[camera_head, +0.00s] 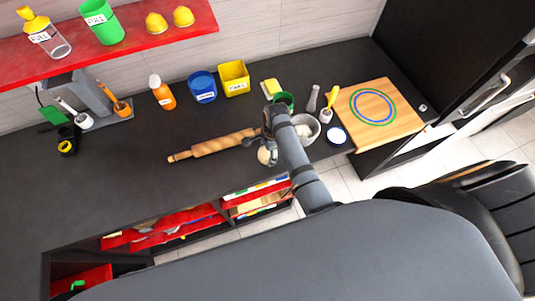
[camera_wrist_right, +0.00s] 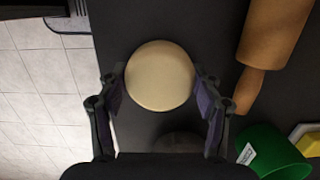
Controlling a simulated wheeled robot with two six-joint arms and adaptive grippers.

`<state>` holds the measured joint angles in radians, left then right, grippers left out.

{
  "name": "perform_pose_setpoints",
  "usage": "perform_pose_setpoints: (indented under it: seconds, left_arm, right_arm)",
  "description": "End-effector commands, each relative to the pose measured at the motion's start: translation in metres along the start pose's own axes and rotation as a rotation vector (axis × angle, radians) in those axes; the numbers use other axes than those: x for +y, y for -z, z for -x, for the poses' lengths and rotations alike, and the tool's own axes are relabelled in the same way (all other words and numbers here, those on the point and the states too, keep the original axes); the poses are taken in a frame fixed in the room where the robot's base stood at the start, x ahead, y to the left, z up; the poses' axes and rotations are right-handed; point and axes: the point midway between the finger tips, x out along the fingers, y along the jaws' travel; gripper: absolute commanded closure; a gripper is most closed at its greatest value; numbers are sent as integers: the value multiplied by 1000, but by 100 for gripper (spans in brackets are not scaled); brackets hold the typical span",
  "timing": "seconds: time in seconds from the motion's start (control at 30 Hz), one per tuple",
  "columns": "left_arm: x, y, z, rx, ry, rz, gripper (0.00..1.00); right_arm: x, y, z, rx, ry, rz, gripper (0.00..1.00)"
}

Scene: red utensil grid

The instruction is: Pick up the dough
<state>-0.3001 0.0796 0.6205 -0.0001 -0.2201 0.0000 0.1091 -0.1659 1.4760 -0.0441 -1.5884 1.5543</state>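The dough is a pale, smooth round ball (camera_wrist_right: 160,76) on the dark counter. It shows centred between the fingers in the right wrist view. In the head view, the dough (camera_head: 264,156) is partly hidden by my right gripper (camera_head: 268,142). My right gripper (camera_wrist_right: 160,85) is open, with one finger on each side of the dough. The fingertips look very close to its sides, and I cannot tell if they touch it. My left gripper is not in view.
A wooden rolling pin (camera_head: 213,145) lies just left of my right gripper. A wooden board (camera_head: 373,112) lies at right.

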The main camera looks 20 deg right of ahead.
Motion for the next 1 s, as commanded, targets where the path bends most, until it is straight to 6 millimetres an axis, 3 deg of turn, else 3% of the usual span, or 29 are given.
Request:
perform_pose_setpoints:
  seconds: [0.03, 0.27, 0.63, 0.77, 1.0]
  left_arm:
    - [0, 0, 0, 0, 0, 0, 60]
    - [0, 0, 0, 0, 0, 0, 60]
    - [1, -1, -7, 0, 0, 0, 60]
    - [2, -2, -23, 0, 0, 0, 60]
    - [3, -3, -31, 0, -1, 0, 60]
  right_arm:
    - [0, 0, 0, 0, 0, 0, 47]
    - [0, 0, 0, 0, 1, 0, 76]
    - [-1, -2, 8, -1, 4, 0, 76]
    - [-1, -3, 29, -1, 8, -1, 76]
    - [49, 20, 97, 5, 3, -1, 76]
